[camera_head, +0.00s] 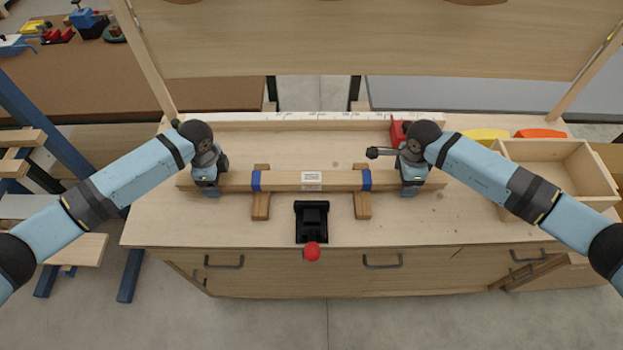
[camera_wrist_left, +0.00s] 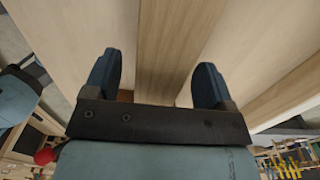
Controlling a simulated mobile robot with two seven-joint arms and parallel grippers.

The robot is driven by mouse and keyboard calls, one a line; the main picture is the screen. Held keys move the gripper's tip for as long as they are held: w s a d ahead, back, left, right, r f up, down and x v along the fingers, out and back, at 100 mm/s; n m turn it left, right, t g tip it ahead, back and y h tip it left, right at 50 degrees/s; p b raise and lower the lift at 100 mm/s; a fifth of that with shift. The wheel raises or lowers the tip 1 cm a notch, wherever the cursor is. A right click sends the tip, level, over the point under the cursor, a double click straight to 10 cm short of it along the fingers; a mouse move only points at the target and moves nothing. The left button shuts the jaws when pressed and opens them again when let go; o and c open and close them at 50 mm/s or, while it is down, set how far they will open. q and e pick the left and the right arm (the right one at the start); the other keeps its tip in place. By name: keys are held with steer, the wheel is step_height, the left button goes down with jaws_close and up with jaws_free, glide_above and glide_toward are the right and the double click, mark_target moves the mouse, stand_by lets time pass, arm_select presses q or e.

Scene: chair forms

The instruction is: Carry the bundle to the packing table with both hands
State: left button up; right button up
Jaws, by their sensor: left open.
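The bundle (camera_head: 285,181) is a long pale wooden bar with a blue band near each side and a white label in the middle. It lies level across two short wooden blocks on the workbench (camera_head: 200,230). My left gripper (camera_head: 207,190) is at its left part, outside the left blue band. In the left wrist view the bundle (camera_wrist_left: 165,60) runs between my left gripper's two spread fingers (camera_wrist_left: 160,85). My right gripper (camera_head: 411,190) is at the bundle's right part, outside the right band; its fingers are too hidden to judge. I cannot tell which surface is the packing table.
A black clamp-like device with a red knob (camera_head: 312,251) stands at the bench's front edge. A ruler strip (camera_head: 320,117) and a red block (camera_head: 397,132) lie behind the bundle. An open wooden box (camera_head: 548,170) is at right. A brown table (camera_head: 60,85) and a grey table (camera_head: 460,92) stand behind.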

arm_select(q)
jaws_close()
arm_select(e)
jaws_close()
arm_select(q)
steer(key=shift+r, duration=0.1)
arm_select(e)
steer(key=shift+r, duration=0.1)
